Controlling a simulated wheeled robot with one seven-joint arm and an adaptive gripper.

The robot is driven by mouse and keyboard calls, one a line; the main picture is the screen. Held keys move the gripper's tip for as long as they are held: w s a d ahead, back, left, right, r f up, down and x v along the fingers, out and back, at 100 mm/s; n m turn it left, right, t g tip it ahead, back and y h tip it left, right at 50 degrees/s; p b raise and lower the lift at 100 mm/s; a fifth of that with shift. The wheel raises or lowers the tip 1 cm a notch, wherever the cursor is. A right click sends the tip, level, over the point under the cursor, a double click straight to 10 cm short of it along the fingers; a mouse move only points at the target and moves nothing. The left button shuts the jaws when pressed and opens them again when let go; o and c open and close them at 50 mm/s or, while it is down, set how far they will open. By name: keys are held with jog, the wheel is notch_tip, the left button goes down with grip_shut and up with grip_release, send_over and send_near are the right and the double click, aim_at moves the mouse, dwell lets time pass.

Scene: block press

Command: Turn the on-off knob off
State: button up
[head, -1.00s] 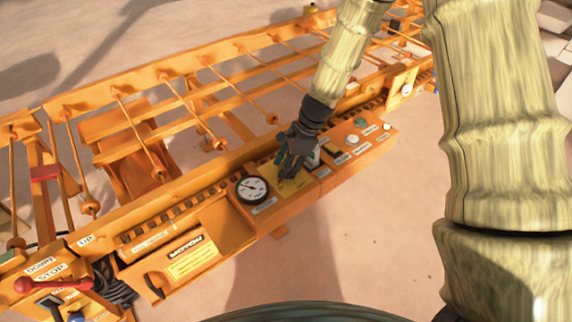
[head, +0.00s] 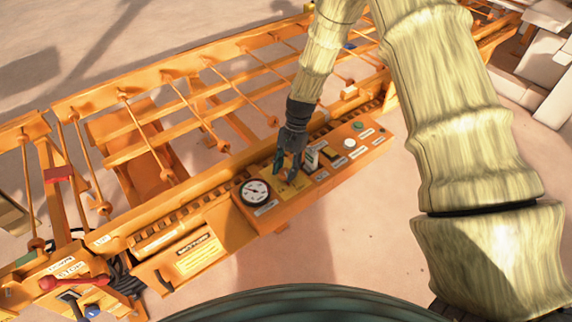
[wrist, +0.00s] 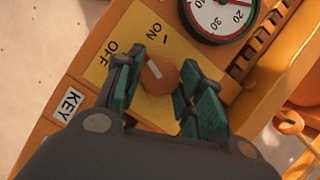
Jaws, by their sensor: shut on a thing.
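The on-off knob (wrist: 160,82) is a round orange knob with a white pointer mark, on a yellow plate (wrist: 186,48) lettered ON and OFF in the wrist view. The mark points up and left, between the two words. My gripper (wrist: 157,74) is shut on the knob, with teal finger pads on its left and right sides. In the head view my gripper (head: 291,158) reaches down onto the yellow part of the orange control panel (head: 268,222). The gripper hides the knob there.
A round dial gauge (head: 255,191) sits left of the gripper on the panel. A switch (head: 312,158) stands close on the right, with a white button (head: 350,142) and green button (head: 358,126) beyond. A red-handled lever (head: 75,282) is at lower left.

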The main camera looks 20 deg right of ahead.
jog(key=shift+a+n+g+h+p, duration=0.1)
jog(key=shift+n+g+h+p, duration=0.2)
jog(key=shift+n, duration=0.8)
jog(key=shift+n+g+h+p, duration=0.2)
jog(key=shift+n+h+p, duration=0.2)
jog(key=shift+n, duration=0.7)
jog(key=o, duration=1)
jog(key=v, duration=1.2)
jog(key=shift+w+a, duration=0.1)
